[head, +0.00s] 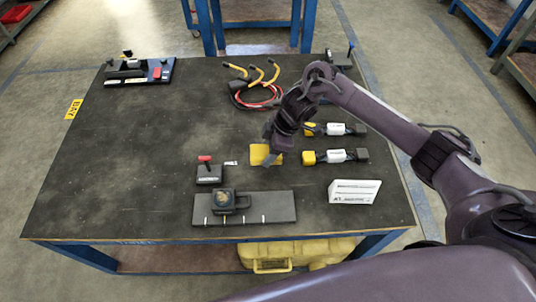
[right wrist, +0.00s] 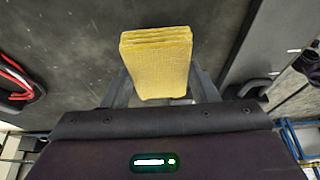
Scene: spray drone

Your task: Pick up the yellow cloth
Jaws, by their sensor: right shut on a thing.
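The yellow cloth (head: 262,153) is a small folded pad near the middle of the dark table (head: 120,170). In the right wrist view the folded yellow cloth (right wrist: 157,62) stands between the two fingers, its stacked layers showing at the top edge. My right gripper (head: 268,158) reaches down onto it from the upper right and is shut on it. The fingers also show in the right wrist view (right wrist: 160,90), one on each side of the cloth. I cannot tell whether the cloth touches the table. My left gripper is not in view.
Two yellow-ended connectors (head: 334,129) (head: 335,156) lie close right of the gripper. Red and yellow cables (head: 255,90) lie behind. The table's left side is clear.

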